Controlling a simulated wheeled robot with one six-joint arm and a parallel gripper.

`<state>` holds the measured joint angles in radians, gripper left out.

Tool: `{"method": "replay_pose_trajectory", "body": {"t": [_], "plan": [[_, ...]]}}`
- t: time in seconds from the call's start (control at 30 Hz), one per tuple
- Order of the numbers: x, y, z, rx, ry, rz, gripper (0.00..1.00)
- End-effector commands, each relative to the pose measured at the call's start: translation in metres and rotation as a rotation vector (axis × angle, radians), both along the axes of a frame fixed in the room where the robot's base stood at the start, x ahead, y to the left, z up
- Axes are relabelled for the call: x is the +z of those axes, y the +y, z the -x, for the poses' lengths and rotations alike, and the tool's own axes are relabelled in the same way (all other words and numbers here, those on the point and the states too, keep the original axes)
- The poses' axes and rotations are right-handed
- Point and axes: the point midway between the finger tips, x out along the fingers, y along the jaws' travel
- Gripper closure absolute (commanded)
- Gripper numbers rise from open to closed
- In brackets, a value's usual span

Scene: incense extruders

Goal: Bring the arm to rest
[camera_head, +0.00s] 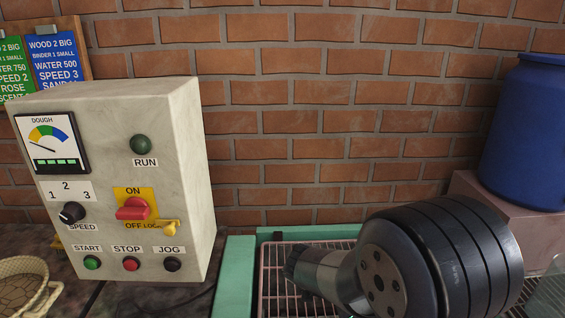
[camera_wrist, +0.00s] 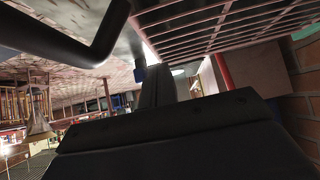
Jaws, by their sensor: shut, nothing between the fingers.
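My arm shows in the head view at the lower right, a dark ribbed joint with a grey link over a green-framed wire rack (camera_head: 237,285). My gripper's fingers are not clearly visible there. In the wrist view my gripper (camera_wrist: 156,85) is a black shape with narrow fingers pointing away from the camera. The fingers look shut and I see nothing held in them. The wrist picture is strongly tilted, with a wire grid (camera_wrist: 225,25) across the top right.
A beige control box (camera_head: 105,190) with a dial, knob, red switch and buttons stands at the left. A blue barrel (camera_head: 525,130) stands on a pinkish block at the right. A woven basket (camera_head: 25,285) is at the lower left. A brick wall (camera_head: 330,110) closes the back.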

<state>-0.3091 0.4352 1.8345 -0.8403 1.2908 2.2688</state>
Motion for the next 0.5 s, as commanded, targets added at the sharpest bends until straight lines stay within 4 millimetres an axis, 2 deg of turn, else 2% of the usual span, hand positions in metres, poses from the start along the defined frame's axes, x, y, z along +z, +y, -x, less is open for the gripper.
{"method": "replay_pose_trajectory", "body": {"t": [0.5], "plan": [[0.0038,0.0035,0.0004,-0.001,0.001,0.0,1.0]]}}
